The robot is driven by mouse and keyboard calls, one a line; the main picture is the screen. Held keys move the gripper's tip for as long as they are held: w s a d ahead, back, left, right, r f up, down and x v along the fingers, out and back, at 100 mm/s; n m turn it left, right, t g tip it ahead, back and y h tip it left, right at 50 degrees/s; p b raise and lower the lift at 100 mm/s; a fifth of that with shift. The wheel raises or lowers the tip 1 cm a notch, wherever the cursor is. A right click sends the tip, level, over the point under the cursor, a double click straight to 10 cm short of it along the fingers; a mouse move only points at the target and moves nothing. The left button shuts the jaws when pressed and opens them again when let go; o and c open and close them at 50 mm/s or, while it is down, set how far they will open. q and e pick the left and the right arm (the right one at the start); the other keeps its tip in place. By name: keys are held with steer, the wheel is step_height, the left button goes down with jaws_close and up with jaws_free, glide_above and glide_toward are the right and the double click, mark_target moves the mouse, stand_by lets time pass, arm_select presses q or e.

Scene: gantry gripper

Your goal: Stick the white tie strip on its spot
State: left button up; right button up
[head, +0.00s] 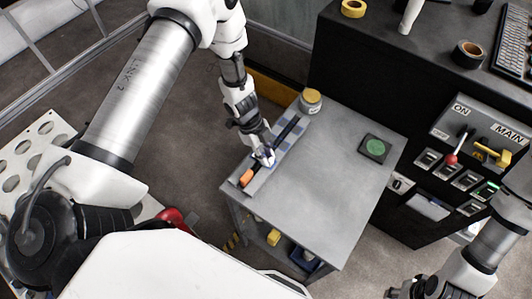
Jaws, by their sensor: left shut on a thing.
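My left gripper (264,155) reaches down over the grey table (340,175), at a long pale strip-shaped base (262,182) with blue patches. It is shut on a small pale piece, which looks like the white tie strip (268,159); the fingers hide much of it. A dark bar (288,128) and an orange-ended piece (247,177) lie along the base, on either side of the fingers. I cannot make out the strip's spot. My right gripper (405,291) is at the bottom edge, partly cut off, away from the table; its fingers are unclear.
A yellow-lidded jar (310,101) stands at the table's back corner. A black pad with a green disc (375,148) lies at the right. The middle of the table is clear. A dark cabinet with a switch panel (480,135) stands beyond the right edge.

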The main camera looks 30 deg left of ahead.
arm_select(q)
steer(key=shift+f, duration=0.25)
stand_by(0.5)
steer(key=o, duration=1.3)
